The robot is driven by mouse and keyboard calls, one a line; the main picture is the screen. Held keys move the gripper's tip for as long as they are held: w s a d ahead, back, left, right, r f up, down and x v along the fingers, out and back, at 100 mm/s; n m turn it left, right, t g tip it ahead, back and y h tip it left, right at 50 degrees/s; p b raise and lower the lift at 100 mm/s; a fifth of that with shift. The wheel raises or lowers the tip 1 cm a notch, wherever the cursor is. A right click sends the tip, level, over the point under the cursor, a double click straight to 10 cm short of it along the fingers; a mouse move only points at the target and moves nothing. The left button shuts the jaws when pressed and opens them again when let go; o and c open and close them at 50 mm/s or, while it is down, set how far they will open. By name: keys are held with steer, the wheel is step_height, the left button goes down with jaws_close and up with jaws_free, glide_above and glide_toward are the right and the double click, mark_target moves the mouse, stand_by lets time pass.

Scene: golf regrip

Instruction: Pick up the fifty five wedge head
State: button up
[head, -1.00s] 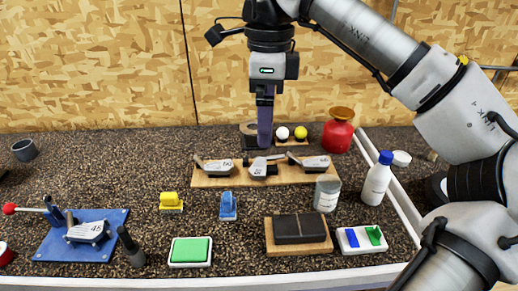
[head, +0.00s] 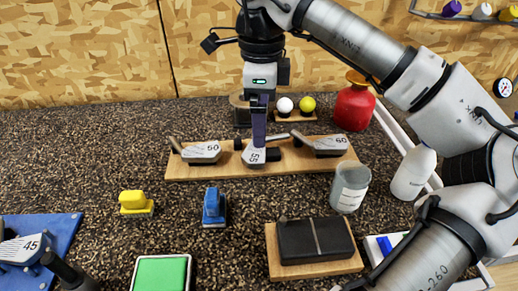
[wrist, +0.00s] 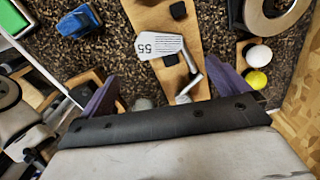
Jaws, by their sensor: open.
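The wedge head marked 55 (head: 255,157) sits in the middle of a wooden rack (head: 220,171), between two similar grey heads. My gripper (head: 258,143) is open, with purple fingers, and points down over the 55 head in the head view. The near finger overlaps the head's rear part there, so I cannot tell whether they touch. In the wrist view, the 55 head (wrist: 159,46) lies beyond the fingertips, its hosel reaching between the purple fingers of my gripper (wrist: 166,84). Nothing is held.
One head (head: 203,151) is at left on the rack, another head (head: 325,145) at right. White and yellow balls (head: 284,104) and a red flask (head: 354,103) stand behind. A grey can (head: 349,187) and a dark block (head: 315,238) are in front.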

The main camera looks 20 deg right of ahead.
step_height(320, 180, down, 3)
steer(key=shift+w+r, duration=0.1)
steer(key=shift+r, duration=0.1)
steer(key=f, duration=0.1)
steer(key=f+p, duration=0.1)
steer(key=a+f, duration=0.1)
steer(key=f, duration=0.1)
steer(key=shift+w+a+f, duration=0.1)
steer(key=shift+w, duration=0.15)
steer(key=shift+f, duration=0.45)
steer(key=c, duration=1.1)
